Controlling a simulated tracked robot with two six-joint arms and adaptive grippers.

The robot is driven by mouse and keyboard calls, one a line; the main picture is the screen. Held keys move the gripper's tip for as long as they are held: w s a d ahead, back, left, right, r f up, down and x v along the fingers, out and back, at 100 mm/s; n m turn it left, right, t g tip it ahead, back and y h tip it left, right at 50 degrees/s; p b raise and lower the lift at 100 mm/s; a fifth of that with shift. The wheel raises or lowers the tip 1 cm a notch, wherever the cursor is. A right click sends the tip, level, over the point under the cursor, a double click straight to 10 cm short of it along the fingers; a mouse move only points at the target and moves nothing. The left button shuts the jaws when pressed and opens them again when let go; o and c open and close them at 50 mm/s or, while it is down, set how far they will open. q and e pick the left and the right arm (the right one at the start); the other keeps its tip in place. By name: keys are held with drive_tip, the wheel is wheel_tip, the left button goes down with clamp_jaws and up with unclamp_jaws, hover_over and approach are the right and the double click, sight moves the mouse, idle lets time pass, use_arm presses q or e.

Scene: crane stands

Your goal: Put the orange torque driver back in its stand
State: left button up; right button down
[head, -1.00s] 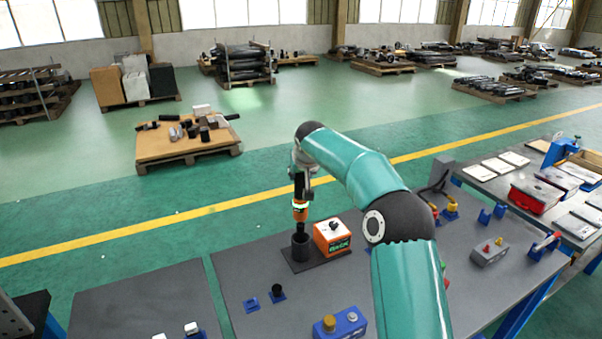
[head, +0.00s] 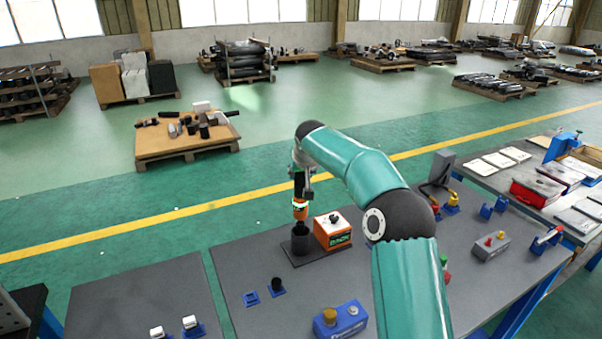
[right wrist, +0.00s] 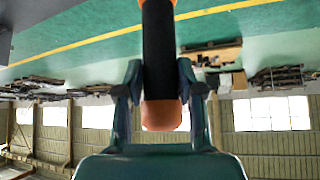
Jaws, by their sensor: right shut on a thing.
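The orange and black torque driver (head: 300,210) hangs upright in my right gripper (head: 303,188), which is shut on its upper part. In the right wrist view the driver (right wrist: 159,45) runs between the two fingers, with its orange end near the palm. The stand is a dark round cup (head: 300,240) on a flat plate. The driver is right above the cup, and its lower tip is at the cup's mouth. I cannot tell how far the tip reaches inside. My left gripper is not in view.
A blue box (head: 341,321) and small blue holders (head: 251,298) are nearer on the grey table (head: 235,270). A grey button box (head: 490,246) is farther right. The table left of the cup is clear.

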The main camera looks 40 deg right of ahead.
sight(300, 199)
drive_tip(key=shift+r, duration=0.15)
idle(0.5)
drive_tip(key=shift+w+a+m+h+b, duration=0.1)
drive_tip(key=shift+a+m+h+b, duration=0.05)
drive_tip(key=shift+m+h+b, duration=0.45)
drive_tip(key=shift+m+g, duration=0.5)
drive_tip(key=shift+m, duration=0.1)
drive_tip(key=shift+f+b, duration=4.15)
drive_tip(key=shift+f, duration=0.35)
drive_tip(key=c, duration=0.6)
unclamp_jaws()
drive_tip(key=shift+c, duration=0.2)
drive_tip(key=shift+a+f, duration=0.1)
drive_tip(key=shift+f, duration=0.2)
